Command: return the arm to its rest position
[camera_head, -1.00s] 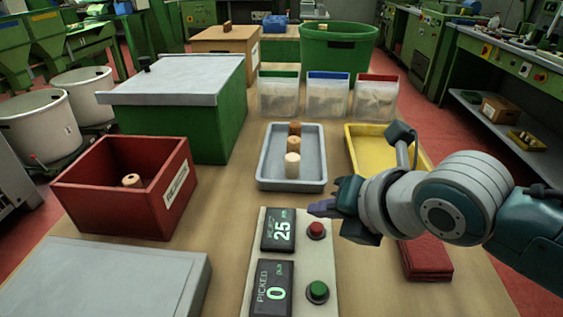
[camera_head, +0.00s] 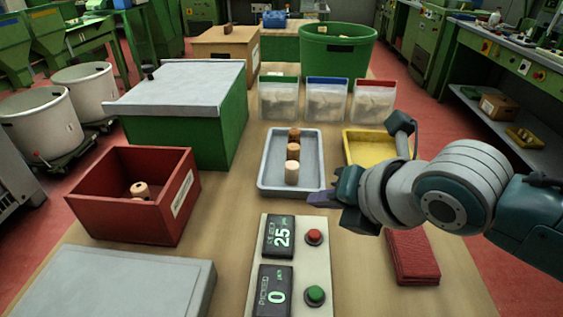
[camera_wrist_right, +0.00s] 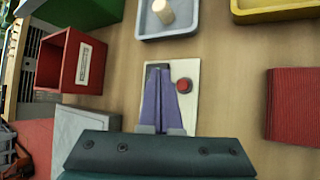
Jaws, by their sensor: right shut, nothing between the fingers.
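My right gripper (camera_head: 327,199) reaches in from the right in the head view, over the table just beyond the control panel. In the right wrist view its two purple fingers (camera_wrist_right: 159,92) lie together, shut with nothing between them. They hang above the panel (camera_wrist_right: 186,72) with the red button (camera_wrist_right: 184,85) beside them. The grey tray (camera_head: 318,160) with several cork stoppers (camera_head: 292,173) standing in a row is just beyond the gripper. My left gripper is not in view.
A yellow tray (camera_head: 352,137) sits behind my right arm. A red cloth (camera_head: 413,257) lies to the right of the panel. A red bin (camera_head: 120,218) with corks, a green box with a grey lid (camera_head: 178,84) and a grey flat lid (camera_head: 115,285) stand on the left.

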